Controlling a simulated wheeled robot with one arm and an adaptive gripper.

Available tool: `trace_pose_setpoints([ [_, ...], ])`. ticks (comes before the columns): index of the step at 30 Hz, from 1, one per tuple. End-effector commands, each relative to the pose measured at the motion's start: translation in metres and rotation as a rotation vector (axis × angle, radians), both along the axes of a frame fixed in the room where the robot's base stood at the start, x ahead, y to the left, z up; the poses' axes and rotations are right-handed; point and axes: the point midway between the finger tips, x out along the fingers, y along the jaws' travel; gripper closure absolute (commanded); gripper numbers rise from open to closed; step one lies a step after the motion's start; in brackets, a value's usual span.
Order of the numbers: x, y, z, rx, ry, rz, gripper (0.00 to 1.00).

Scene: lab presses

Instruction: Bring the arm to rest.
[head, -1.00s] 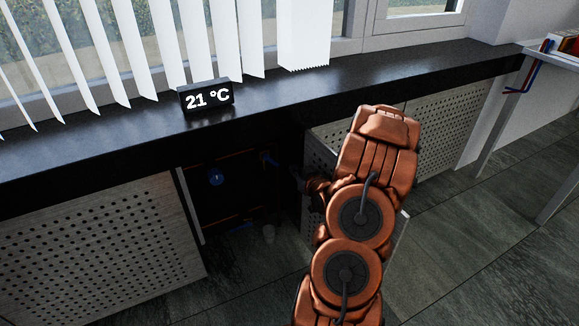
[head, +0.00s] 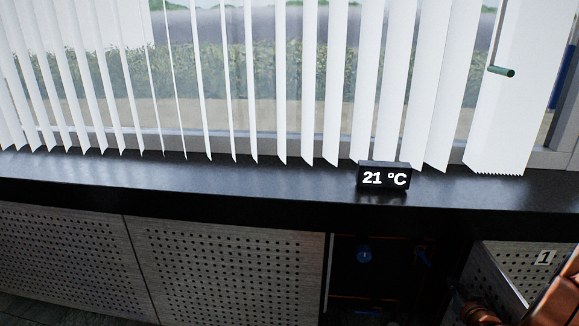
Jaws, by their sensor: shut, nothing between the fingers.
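My arm (head: 560,300) shows only in part, at the bottom right corner of the head view, as orange-brown links cut off by the frame edge. My gripper (head: 463,294) is a small dark shape at the end of the wrist, low in front of the open cabinet compartment, and its fingers are hard to make out. It is shut and holds nothing. I cannot tell whether it touches the panel beside it.
A dark open compartment (head: 375,275) with a blue round part (head: 364,255) lies under the black counter (head: 200,188). A perforated panel marked 1 (head: 500,263) stands right of it. A temperature display (head: 384,178) sits on the counter below the blinds (head: 335,90).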

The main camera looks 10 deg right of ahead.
Motion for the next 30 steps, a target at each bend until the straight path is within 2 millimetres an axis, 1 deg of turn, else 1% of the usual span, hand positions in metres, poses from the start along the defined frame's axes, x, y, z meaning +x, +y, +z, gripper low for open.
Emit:
trace_pose_setpoints([
  [2, 0.003, 0.003, 0.006, -0.002, 0.018, 0.006, 1.0],
  [5, 0.01, 0.011, 0.021, -0.009, 0.07, 0.025, 1.0],
  [8, 0.019, 0.026, 0.041, -0.015, 0.165, 0.048, 1.0],
  [9, 0.022, 0.032, 0.051, -0.019, 0.206, 0.057, 1.0],
  [15, 0.026, 0.068, 0.096, -0.025, 0.411, 0.081, 1.0],
  [20, 0.019, 0.099, 0.136, -0.019, 0.56, 0.085, 1.0],
  [22, 0.014, 0.114, 0.156, -0.016, 0.617, 0.085, 1.0],
  [26, 0.0, 0.144, 0.193, -0.002, 0.723, 0.083, 1.0],
  [30, -0.021, 0.18, 0.234, 0.021, 0.831, 0.082, 1.0],
])
